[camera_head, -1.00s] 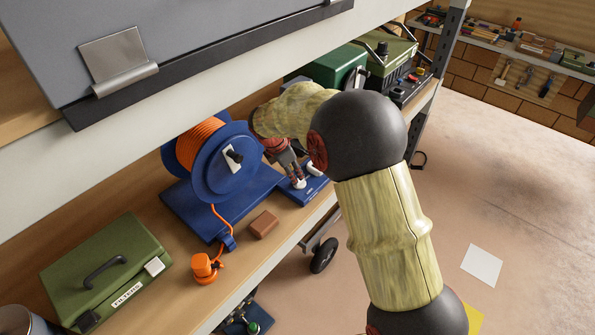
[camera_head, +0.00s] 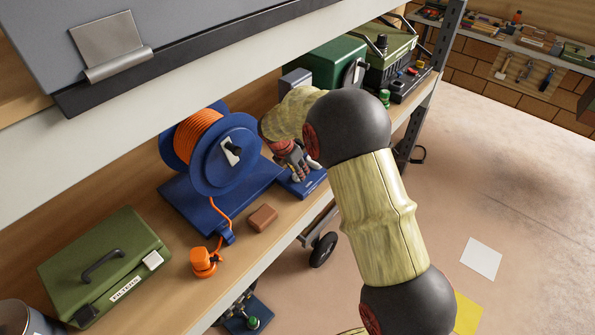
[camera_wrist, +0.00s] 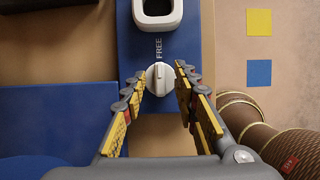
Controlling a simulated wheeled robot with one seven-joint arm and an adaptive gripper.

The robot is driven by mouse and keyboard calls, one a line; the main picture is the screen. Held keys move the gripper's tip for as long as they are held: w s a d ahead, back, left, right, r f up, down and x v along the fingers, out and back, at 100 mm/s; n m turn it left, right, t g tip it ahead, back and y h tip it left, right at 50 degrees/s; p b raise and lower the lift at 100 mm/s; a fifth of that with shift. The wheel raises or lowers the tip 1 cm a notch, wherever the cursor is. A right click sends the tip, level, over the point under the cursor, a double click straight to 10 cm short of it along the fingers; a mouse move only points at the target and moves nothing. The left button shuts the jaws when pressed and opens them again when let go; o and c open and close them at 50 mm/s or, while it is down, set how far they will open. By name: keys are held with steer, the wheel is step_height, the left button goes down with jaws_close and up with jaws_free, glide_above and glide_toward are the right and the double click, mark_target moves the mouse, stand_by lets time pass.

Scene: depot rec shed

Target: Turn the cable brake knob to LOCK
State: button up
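The cable brake knob (camera_wrist: 158,79) is a round white dial on a blue plate (camera_wrist: 135,40) in the wrist view. Its raised grip ridge points up, toward the printed word FREE; I see no LOCK label. My gripper (camera_wrist: 158,74) is open, with one finger on each side of the knob. I cannot tell whether either finger touches it. In the head view my gripper (camera_head: 299,174) is down at the blue plate (camera_head: 312,187), and it hides the knob there. The plate sits beside the blue reel (camera_head: 215,160) wound with orange cable.
A white-rimmed opening (camera_wrist: 157,12) lies just above the knob. A brown block (camera_head: 262,217), an orange plug (camera_head: 203,262) and a green case (camera_head: 105,265) stand on the shelf (camera_head: 180,285). The upper shelf (camera_head: 200,95) overhangs the reel. Green equipment (camera_head: 337,62) stands behind my arm.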

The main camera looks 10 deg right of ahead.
steer(key=shift+f, duration=0.1)
steer(key=shift+c, duration=1.2)
jaws_close()
